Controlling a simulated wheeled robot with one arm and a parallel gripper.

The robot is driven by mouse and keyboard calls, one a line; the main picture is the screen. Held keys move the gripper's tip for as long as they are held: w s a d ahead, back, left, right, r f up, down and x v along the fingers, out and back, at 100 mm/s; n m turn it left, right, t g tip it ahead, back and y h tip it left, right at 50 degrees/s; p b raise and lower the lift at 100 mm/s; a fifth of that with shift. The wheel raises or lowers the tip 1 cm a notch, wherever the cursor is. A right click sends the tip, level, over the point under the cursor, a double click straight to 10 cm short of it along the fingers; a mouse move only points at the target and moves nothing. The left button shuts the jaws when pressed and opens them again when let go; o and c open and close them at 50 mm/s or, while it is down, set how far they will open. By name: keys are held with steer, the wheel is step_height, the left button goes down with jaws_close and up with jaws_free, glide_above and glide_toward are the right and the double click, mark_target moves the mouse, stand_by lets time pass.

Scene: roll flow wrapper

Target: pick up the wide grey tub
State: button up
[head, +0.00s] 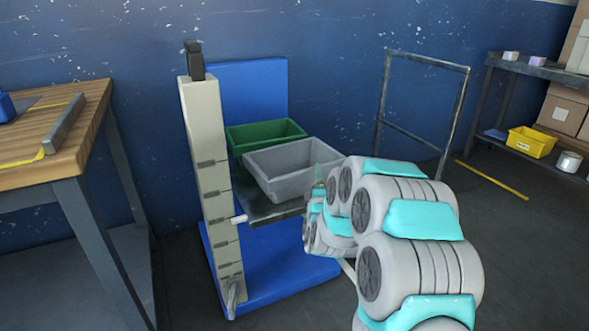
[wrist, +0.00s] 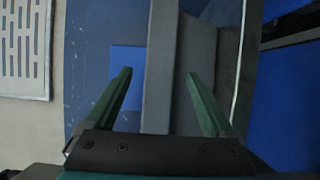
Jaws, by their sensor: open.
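The wide grey tub (head: 270,176) sits on the dark platform of a blue-backed lift stand, in front of a green tub. My gripper (head: 318,188) is at the tub's right end in the head view, partly hidden by my arm. In the wrist view my gripper (wrist: 160,73) is open, its two green fingers apart and nothing clamped. A grey wall of the tub (wrist: 196,45) runs between and beyond the fingers. I cannot tell whether the fingers reach around the rim.
The green tub (head: 265,134) stands close behind the grey one. A pale upright column (head: 207,170) rises left of the platform (head: 262,207). A wooden workbench (head: 60,140) is at the left. A metal frame (head: 420,60) and a shelf with a yellow bin (head: 531,142) are at the right.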

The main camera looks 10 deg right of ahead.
steer(key=shift+w+d, duration=0.15)
steer(key=shift+w, duration=0.65)
steer(key=shift+w+d, duration=0.1)
steer(key=shift+w, duration=0.65)
jaws_close()
